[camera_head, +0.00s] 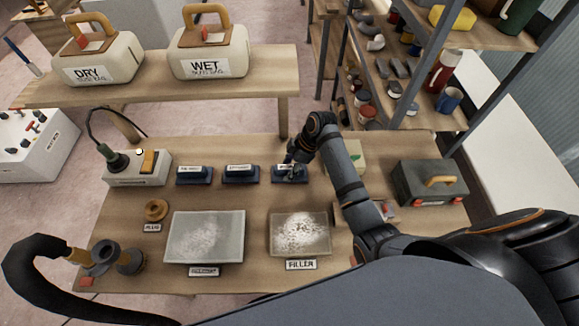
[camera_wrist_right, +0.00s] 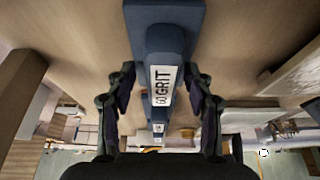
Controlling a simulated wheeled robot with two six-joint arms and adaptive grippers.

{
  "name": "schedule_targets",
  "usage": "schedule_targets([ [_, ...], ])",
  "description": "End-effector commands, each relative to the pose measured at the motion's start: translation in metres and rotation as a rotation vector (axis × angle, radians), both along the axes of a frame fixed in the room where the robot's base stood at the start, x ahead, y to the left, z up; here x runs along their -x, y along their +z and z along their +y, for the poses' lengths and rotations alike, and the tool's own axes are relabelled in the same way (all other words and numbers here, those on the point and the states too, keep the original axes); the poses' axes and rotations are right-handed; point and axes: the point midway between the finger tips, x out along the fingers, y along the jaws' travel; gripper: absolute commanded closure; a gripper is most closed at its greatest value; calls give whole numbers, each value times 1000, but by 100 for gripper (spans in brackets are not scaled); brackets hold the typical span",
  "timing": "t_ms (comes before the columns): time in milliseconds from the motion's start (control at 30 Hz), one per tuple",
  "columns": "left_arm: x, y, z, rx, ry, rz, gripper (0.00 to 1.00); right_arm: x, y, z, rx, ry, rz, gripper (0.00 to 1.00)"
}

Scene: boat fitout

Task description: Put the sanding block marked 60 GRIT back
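Three blue sanding blocks with white labels stand in a row on the bench: a left one (camera_head: 194,176), a middle one (camera_head: 240,174) and a right one (camera_head: 283,178). Their labels are too small to read in the head view. My right gripper (camera_head: 293,170) is down at the right block and partly hides it. In the right wrist view that block (camera_wrist_right: 165,45) shows a label ending in "0 GRIT"; its first digit is unclear. The fingers of the right gripper (camera_wrist_right: 160,78) are open on either side of its raised handle, with gaps. My left gripper is out of view.
A grey sheet tray (camera_head: 205,258) and a FILLER tray (camera_head: 285,246) lie in front. A dark toolbox (camera_head: 425,183) stands right. DRY (camera_head: 100,58) and WET (camera_head: 210,52) containers sit on the shelf behind.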

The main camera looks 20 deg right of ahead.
Motion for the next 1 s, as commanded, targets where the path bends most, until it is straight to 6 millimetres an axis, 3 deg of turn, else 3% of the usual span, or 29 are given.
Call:
schedule_targets([
  [267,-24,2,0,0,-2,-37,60,0,6,-1,1,0,-2,48],
  [700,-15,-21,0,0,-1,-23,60,9,94,-38,4,1,-5,48],
  [1000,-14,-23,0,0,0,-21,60,12,115,-44,-1,0,0,48],
])
